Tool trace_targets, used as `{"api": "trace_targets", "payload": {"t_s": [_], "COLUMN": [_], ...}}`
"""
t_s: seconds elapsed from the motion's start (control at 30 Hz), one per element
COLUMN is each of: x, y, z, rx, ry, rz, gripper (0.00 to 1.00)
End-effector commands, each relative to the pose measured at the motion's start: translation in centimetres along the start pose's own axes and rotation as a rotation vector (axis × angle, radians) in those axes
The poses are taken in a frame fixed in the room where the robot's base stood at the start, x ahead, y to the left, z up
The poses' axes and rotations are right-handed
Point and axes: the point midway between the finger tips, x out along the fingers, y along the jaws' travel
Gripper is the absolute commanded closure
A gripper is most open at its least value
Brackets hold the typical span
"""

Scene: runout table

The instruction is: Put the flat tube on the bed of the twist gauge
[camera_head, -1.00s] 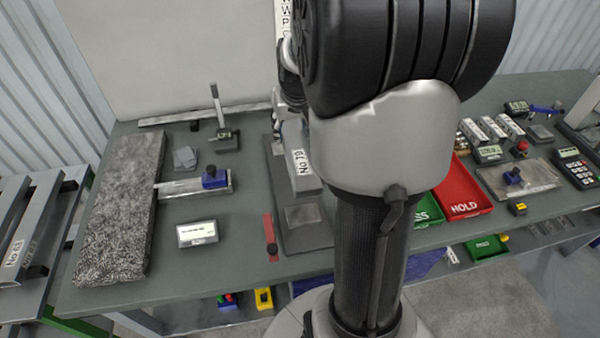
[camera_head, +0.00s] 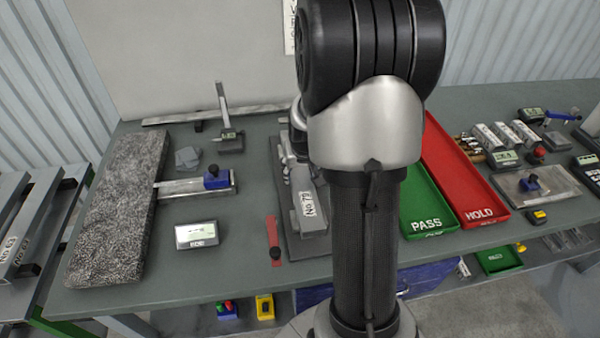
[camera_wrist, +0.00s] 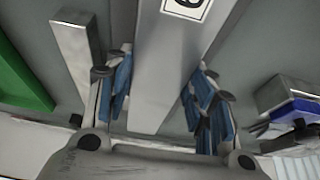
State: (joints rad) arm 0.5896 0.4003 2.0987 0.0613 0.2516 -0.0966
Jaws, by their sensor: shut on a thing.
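The flat tube (camera_wrist: 160,75) is a smooth grey bar with a white number label. My gripper (camera_wrist: 162,100) has its blue-padded fingers on both sides of it and is shut on it. In the head view the tube's labelled near end (camera_head: 310,220) shows left of my arm, which hides the gripper's fingers. The tube end is over a long grey fixture (camera_head: 290,222), apparently the twist gauge's bed, and covers much of it. I cannot tell whether the tube touches the bed or hangs just above it.
A red strip with a black knob (camera_head: 274,240) lies close left of the fixture. The green PASS tray (camera_head: 428,226) and red HOLD tray (camera_head: 480,216) are right of my arm.

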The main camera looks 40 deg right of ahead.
Motion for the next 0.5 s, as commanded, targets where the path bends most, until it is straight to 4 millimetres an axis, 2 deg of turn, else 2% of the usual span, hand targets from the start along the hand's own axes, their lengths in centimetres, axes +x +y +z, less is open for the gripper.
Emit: {"api": "trace_targets", "payload": {"t_s": [0.3, 0.33, 0.5], "x": [0.16, 0.23, 0.13], "y": [0.00, 0.00, 0.00], "z": [-0.08, 0.05, 0.00], "rx": [0.000, 0.000, 0.001], "ry": [0.005, 0.002, 0.001], "rz": [0.000, 0.000, 0.000], "gripper": [0.92, 0.50, 0.38]}}
